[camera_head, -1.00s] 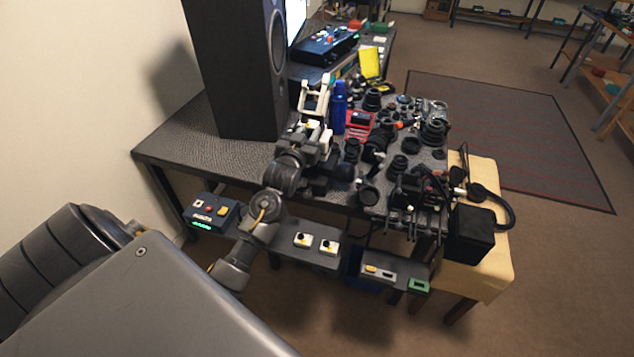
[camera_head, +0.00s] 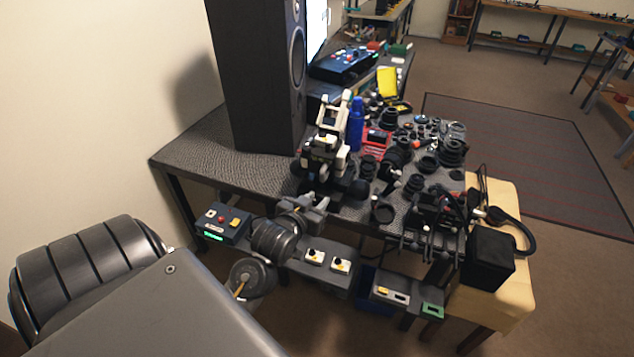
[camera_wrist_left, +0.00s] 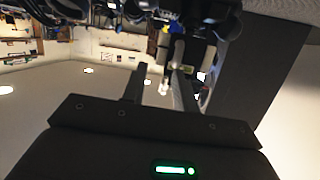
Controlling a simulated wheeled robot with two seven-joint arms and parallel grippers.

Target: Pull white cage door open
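I cannot make out a clear cage door. A white open frame (camera_head: 334,112) stands upright on a dark and white device (camera_head: 322,158) at the table's near edge, beside a blue bottle. It may be the white part named in the task. My left gripper (camera_head: 318,203) is low in front of this device, seemingly apart from the white frame. In the left wrist view the two fingers (camera_wrist_left: 160,88) stand apart with nothing clearly held between them. A pale part of the device (camera_wrist_left: 178,56) shows just beyond the fingertips. My right gripper is not in view.
A tall black speaker (camera_head: 258,85) stands left of the device. A blue bottle (camera_head: 355,125), a red box (camera_head: 376,138) and several lens parts crowd the table to the right. Control boxes (camera_head: 222,222) sit on the lower shelf. The table's left end (camera_head: 195,150) is clear.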

